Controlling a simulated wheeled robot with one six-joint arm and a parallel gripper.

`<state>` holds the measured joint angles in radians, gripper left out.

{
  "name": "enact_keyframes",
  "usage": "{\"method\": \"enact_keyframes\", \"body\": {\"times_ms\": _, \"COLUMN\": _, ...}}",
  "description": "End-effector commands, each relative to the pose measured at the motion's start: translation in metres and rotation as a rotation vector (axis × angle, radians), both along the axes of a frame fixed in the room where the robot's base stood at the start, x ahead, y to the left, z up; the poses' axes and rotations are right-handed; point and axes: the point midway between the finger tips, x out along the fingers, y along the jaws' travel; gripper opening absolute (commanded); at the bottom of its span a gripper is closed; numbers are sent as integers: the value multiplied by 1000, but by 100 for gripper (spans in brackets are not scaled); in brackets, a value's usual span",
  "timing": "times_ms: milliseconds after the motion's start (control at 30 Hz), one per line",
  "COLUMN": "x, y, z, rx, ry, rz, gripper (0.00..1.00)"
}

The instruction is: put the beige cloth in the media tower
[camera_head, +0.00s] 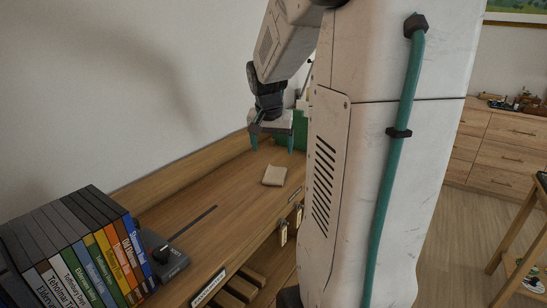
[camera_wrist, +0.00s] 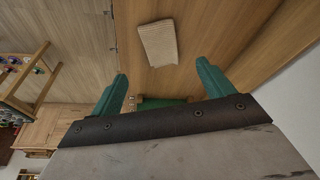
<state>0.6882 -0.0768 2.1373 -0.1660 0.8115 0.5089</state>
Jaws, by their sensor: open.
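The beige cloth (camera_head: 274,175) lies folded and flat on the wooden shelf top, right of the long dark slot. In the wrist view the cloth (camera_wrist: 158,43) lies on the wood beyond the fingertips, roughly in line with the gap between them. My gripper (camera_head: 272,142) has green fingers, spread apart and empty, above the shelf top and behind the cloth. Its fingers also show in the wrist view (camera_wrist: 161,72). I cannot make out which piece of furniture is the media tower.
A row of upright cases (camera_head: 85,250) stands at the left front, with a dark device with a knob (camera_head: 165,258) beside it. A green object (camera_head: 301,128) stands behind my gripper. A wooden drawer chest (camera_head: 502,145) stands far right. The shelf top around the cloth is clear.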

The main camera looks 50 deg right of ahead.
Motion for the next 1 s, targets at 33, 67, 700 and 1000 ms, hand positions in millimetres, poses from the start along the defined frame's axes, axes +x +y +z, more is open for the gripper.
{"method": "enact_keyframes", "body": {"times_ms": 33, "x": -1, "y": 2, "z": 5, "rx": 0, "ry": -1, "rz": 0, "gripper": 80}}
{"method": "enact_keyframes", "body": {"times_ms": 67, "x": -1, "y": 2, "z": 7, "rx": 0, "ry": 0, "rz": 1, "gripper": 80}}
{"method": "enact_keyframes", "body": {"times_ms": 700, "x": -125, "y": 290, "z": 20, "rx": 85, "ry": 140, "rz": 940, "gripper": 80}}
{"method": "enact_keyframes", "body": {"times_ms": 1000, "x": -158, "y": 312, "z": 9, "rx": 102, "ry": 169, "rz": 1099, "gripper": 80}}
